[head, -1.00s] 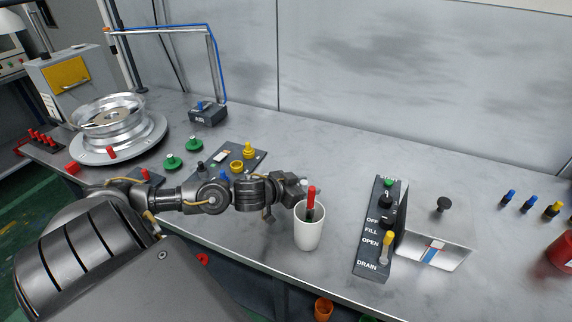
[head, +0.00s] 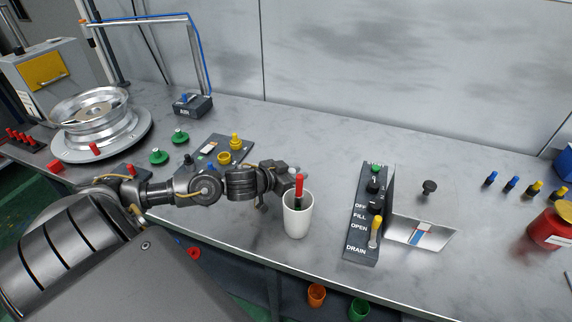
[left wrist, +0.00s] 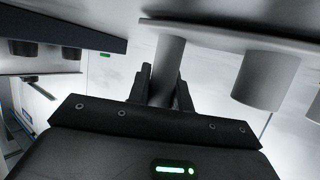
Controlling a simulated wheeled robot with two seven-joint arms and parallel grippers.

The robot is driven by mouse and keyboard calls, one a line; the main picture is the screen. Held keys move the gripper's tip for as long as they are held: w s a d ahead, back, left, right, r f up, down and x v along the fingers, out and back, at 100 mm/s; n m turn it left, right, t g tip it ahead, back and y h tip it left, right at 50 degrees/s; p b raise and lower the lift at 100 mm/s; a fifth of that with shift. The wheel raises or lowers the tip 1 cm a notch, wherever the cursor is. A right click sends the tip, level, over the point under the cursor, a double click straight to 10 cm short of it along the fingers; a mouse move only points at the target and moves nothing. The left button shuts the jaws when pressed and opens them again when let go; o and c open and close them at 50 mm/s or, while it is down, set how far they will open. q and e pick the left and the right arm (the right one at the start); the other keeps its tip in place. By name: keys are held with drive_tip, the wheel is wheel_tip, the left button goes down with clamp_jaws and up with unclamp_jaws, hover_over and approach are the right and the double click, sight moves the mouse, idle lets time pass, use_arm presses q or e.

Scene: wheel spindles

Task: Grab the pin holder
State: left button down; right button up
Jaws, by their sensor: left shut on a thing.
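The pin holder, a white cup (head: 298,221), is upright at the front of the grey bench in the head view. A pin with a red handle and dark lower part (head: 299,189) stands in it. My left gripper (head: 289,182) is at the cup's far left rim, shut on it; its fingertips are largely hidden by the cup and pin. In the left wrist view, a pale grey cylinder (left wrist: 166,65) shows between the dark fingers, under a pale slab. I cannot match it surely to the cup. My right gripper is not in view.
A dark control box (head: 368,215) stands right of the cup, with a black knob (head: 429,187) beyond it. A wheel (head: 92,112) sits on a round stand at the left. A red container (head: 550,228) stands far right. The bench's front edge runs close below the cup.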

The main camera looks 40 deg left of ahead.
use_arm(q)
wheel_tip(320, 180, up, 10)
drive_tip(key=p, duration=0.2)
drive_tip(key=shift+f, duration=0.1)
